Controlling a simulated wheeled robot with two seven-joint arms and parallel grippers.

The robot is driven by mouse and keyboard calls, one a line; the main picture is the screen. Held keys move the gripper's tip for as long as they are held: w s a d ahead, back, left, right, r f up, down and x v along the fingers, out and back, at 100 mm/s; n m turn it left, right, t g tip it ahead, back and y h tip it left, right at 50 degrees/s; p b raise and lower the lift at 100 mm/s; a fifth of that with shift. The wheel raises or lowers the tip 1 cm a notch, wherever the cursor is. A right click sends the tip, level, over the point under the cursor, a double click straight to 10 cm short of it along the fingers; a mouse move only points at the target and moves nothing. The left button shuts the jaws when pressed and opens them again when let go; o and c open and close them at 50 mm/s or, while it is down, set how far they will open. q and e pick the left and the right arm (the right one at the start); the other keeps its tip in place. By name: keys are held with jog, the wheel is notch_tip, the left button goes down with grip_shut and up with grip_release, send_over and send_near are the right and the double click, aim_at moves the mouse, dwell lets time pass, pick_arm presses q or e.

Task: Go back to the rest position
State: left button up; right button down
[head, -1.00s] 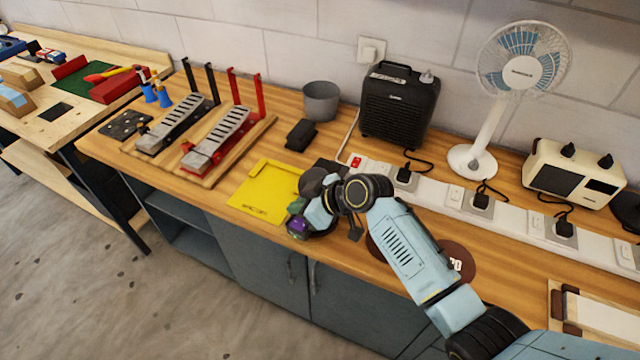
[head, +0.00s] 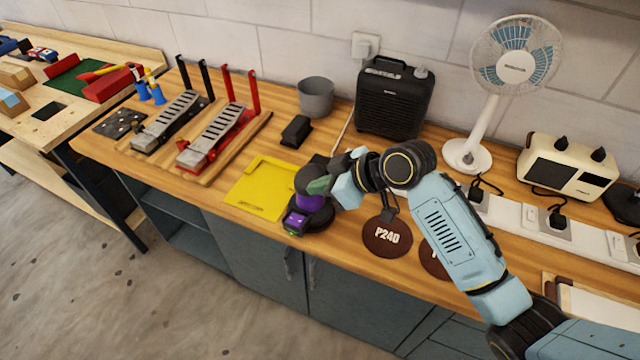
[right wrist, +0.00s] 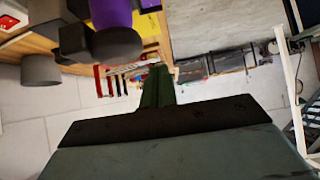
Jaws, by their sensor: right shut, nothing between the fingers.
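My right arm reaches in from the lower right of the head view. Its right gripper (head: 322,186) is shut and empty, with dark green fingers. In the head view it overlaps the top of a purple and black sander (head: 303,217) on the bench. The right wrist view shows the closed fingers (right wrist: 158,85) with nothing between them. A purple body (right wrist: 110,12) shows there at the upper left, apart from the fingers. My left gripper is not in view.
The wooden bench (head: 220,197) holds a yellow plate (head: 262,188), a brown P240 disc (head: 387,237), a black heater (head: 394,100), a white fan (head: 487,125) and a cream two-knob device (head: 567,168). Pedals (head: 210,140) stand at the left. A power strip runs along the back right.

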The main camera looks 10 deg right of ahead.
jog(key=s+d+f+m+h, duration=0.3)
jog(key=s+d, duration=0.3)
jog(key=s, duration=0.3)
jog(key=s+d+f+m+g+h, duration=0.1)
jog(key=s+d+f+m+h, duration=0.2)
jog(key=s+d, duration=0.45)
jog(key=s+d+f+m+h, duration=0.2)
jog(key=s+d+m, duration=0.2)
jog(key=s, duration=0.6)
notch_tip(320, 180, down, 33)
jog(key=s+g+b, duration=0.2)
jog(key=b, duration=0.5)
jog(key=s+d+f+b, duration=0.1)
jog(key=s+f+b, duration=0.2)
jog(key=s+f, duration=0.5)
jog(key=s+d+f+g+b, duration=0.1)
jog(key=s+f+b, duration=0.2)
jog(key=s+f, duration=0.4)
notch_tip(320, 180, down, 5)
jog(key=shift+s+d+f+h, duration=0.15)
jog(key=shift+s+d+h, duration=0.15)
jog(key=shift+s+d, duration=0.1)
